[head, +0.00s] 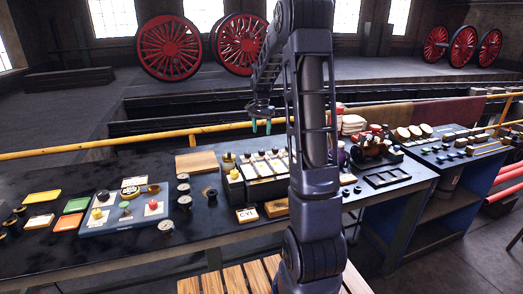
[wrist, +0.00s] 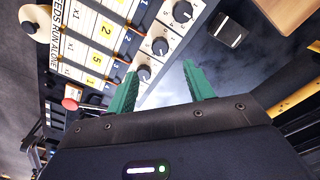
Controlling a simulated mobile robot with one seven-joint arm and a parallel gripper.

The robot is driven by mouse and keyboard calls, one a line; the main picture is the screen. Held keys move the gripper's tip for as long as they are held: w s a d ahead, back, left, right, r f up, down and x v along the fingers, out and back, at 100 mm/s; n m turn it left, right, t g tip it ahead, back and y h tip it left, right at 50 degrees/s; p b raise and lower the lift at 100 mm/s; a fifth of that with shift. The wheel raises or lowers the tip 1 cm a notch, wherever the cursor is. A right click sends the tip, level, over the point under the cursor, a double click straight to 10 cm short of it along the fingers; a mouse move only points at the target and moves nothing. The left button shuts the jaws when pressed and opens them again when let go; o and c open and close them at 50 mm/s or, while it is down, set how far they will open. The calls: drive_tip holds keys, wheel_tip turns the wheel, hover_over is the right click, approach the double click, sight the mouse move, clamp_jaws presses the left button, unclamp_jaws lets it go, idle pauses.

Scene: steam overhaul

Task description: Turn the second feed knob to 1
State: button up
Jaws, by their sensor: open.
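The feed panel (head: 264,186) stands on the dark bench in the head view, with several columns of number cards and knobs. In the wrist view its white strip (wrist: 172,27) carries black feed knobs with white pointers: one at the top (wrist: 183,11), one in the middle (wrist: 160,46) and one low (wrist: 143,73) near my left fingertip. I cannot tell which one counts as second, nor read its setting. My gripper (wrist: 161,69) has green fingers, open and empty. In the head view my gripper (head: 261,126) hangs above the back of the panel.
In the wrist view, a red ball (wrist: 70,104) and a cream knob (wrist: 33,20) are at the panel's left side. A blue board (head: 120,222) and several gauges lie left of the panel in the head view. A yellow rail (head: 120,141) runs behind the bench.

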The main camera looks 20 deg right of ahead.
sight(261, 151)
wheel_tip(261, 151, down, 11)
drive_tip(key=shift+r, duration=0.1)
idle(0.4)
drive_tip(key=c, duration=1)
